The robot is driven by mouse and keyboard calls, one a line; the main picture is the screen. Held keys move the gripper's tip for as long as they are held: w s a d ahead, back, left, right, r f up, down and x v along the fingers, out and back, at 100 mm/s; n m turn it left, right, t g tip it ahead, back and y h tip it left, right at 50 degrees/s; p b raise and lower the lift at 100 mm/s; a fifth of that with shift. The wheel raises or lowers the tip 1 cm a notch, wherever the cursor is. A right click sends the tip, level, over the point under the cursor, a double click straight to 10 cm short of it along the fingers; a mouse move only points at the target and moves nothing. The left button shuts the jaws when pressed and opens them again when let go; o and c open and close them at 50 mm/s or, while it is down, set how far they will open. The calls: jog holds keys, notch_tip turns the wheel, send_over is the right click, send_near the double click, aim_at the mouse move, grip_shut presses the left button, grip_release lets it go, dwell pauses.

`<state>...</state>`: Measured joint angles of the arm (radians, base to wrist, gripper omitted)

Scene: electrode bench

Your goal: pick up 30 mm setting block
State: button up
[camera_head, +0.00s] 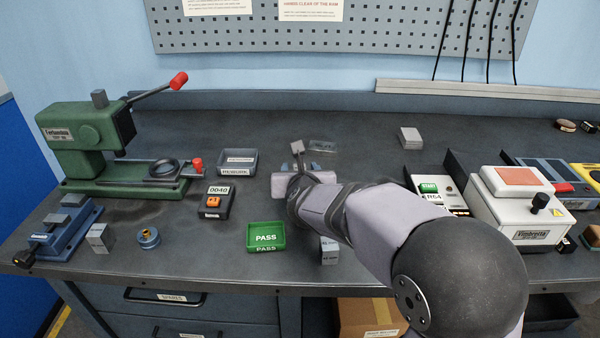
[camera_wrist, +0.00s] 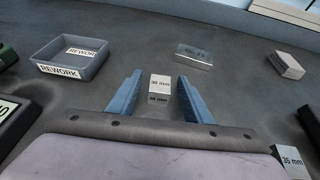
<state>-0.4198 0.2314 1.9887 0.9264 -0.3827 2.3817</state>
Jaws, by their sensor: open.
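The 30 mm setting block (camera_wrist: 159,84) is a small pale metal block with dark lettering. It stands upright on the bench in the wrist view, and its small print is hard to read. My gripper (camera_wrist: 159,94) is open, with one blue finger on each side of the block and a visible gap at both sides. A similar block marked 35 mm (camera_wrist: 291,160) stands at lower right in the wrist view.
The grey REWORK tray (camera_wrist: 58,70) lies left of my gripper. A clear, shiny labelled block (camera_wrist: 195,57) lies behind the setting block, and a grey block (camera_wrist: 290,65) sits farther right. The green PASS tray (camera_head: 266,250) is in front. Bare bench lies between them.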

grip_shut()
jog(key=shift+r, duration=0.15)
notch_tip(320, 180, up, 10)
jog(key=p, duration=0.5)
jog(key=shift+p, duration=0.3)
